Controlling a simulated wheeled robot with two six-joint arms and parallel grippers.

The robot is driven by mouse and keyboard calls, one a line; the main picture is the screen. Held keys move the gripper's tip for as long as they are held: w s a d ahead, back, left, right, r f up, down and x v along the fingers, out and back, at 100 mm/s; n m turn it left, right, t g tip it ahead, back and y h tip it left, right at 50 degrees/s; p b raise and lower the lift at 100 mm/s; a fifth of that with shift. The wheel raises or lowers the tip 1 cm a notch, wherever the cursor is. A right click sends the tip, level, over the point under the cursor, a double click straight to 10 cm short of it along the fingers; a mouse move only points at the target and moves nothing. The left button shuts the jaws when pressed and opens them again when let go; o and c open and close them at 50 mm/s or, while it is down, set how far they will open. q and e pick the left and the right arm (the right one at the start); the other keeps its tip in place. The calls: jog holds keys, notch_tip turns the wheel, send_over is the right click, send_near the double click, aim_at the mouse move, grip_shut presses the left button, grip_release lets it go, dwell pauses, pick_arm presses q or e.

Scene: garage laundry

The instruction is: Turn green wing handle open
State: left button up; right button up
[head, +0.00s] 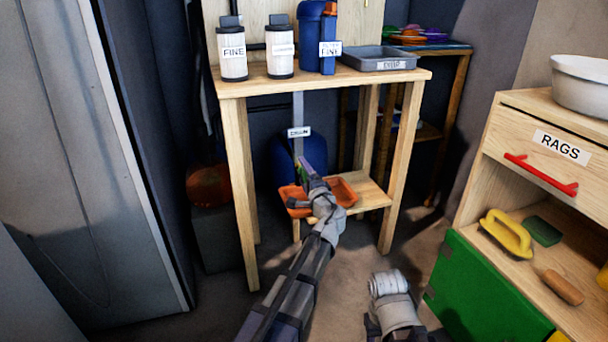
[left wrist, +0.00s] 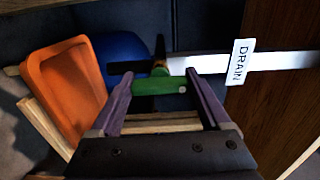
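The green wing handle (left wrist: 160,90) shows in the left wrist view as a short green bar lying crosswise, by a brass-coloured fitting on the pipe labelled DRAIN (left wrist: 285,61). My left gripper (left wrist: 158,84) is open, with its purple fingers on either side of the handle; I cannot tell if either touches it. In the head view my left gripper (head: 309,171) reaches under the table, just below the DRAIN label (head: 299,132), and hides the handle. A part of my right arm shows at the bottom, but its fingers do not.
An orange tray (head: 343,192) sits on the low shelf (head: 372,196) below the gripper. A blue tank (head: 285,155) stands behind. The wooden table (head: 236,87) above holds filters and a grey tray (head: 378,60). A RAGS cabinet (head: 521,113) stands at right.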

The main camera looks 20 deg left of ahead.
pick_arm(q)
jog(key=shift+o, duration=1.4)
jog(key=v, duration=0.7)
jog(key=shift+s+d, duration=0.2)
jog(key=shift+s, duration=0.15)
